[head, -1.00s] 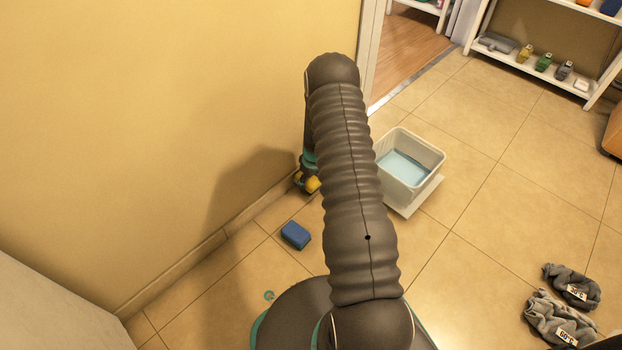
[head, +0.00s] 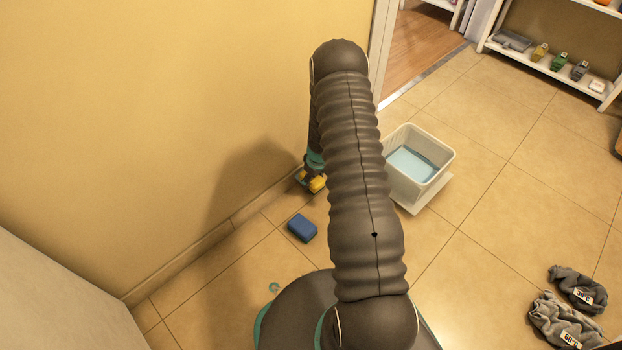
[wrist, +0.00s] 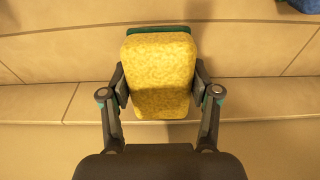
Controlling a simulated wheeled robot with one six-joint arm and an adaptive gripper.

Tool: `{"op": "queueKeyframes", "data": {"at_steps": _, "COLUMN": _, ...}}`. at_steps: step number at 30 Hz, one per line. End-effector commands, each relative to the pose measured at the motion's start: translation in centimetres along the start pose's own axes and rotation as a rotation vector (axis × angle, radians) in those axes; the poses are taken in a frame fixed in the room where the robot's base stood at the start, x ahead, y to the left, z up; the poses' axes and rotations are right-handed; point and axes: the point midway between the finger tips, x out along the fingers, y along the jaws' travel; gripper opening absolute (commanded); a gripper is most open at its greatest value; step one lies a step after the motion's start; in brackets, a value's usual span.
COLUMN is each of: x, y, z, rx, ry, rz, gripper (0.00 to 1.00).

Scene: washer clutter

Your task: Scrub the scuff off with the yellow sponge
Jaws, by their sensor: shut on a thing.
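The yellow sponge (wrist: 160,75) has a green layer along its far edge in the wrist view. My gripper (wrist: 160,88) is shut on it, with one finger at each side. In the head view the yellow sponge (head: 317,184) shows just past my arm, low beside the wall (head: 180,120) and close to the skirting. I cannot tell whether it touches the wall or skirting. No scuff shows in either view; the sponge or my arm may cover it.
A blue sponge (head: 302,228) lies on the floor left of my arm. A white tub of bluish water (head: 446,166) stands to the right. Two grey cloth bundles (head: 577,288) (head: 565,322) lie at lower right. A shelf (head: 545,68) with bottles stands at the back. Tiles between are clear.

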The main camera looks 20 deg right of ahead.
Motion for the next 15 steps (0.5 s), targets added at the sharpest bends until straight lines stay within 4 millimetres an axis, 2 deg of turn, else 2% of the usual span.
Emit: {"op": "queueKeyframes", "data": {"at_steps": 15, "x": -2.6, "y": 0.1, "z": 3.7, "rx": 0.003, "ry": 0.0, "rz": 0.001, "gripper": 0.34}}
